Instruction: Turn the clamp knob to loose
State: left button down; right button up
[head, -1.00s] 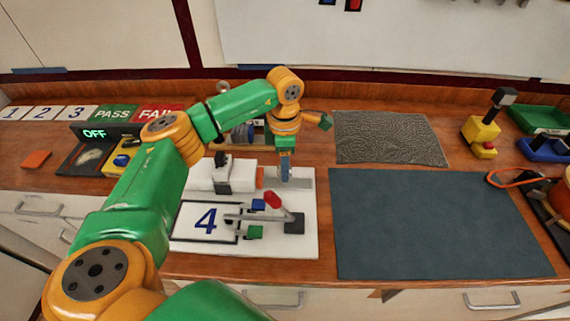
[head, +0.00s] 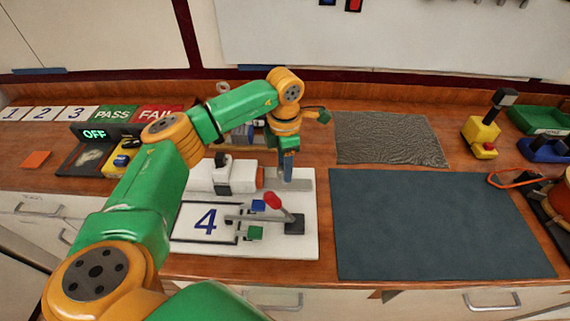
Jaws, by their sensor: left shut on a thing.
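My left gripper (head: 287,174) points down over the grey strip at the back right of the white board (head: 307,246). It is shut on what appears to be the clamp knob, which the fingers almost wholly hide, so its setting cannot be read. Just left of the fingers is a white block (head: 243,179) with a black band and a small orange-red piece (head: 260,178) at its right end. My right gripper is not in view.
In front are a red-tipped lever (head: 273,200), blue and green blocks, and a card marked 4 (head: 206,221). A dark blue mat (head: 435,222) lies clear at right, a grey textured mat (head: 388,138) behind it. The display (head: 95,134) reads OFF.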

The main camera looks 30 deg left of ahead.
pick_arm(q)
jog(key=shift+c, duration=1.9)
grip_release()
notch_tip(320, 180, up, 6)
jog(key=shift+r+b, duration=0.2)
jog(key=shift+b, duration=0.65)
jog(key=shift+r, duration=0.4)
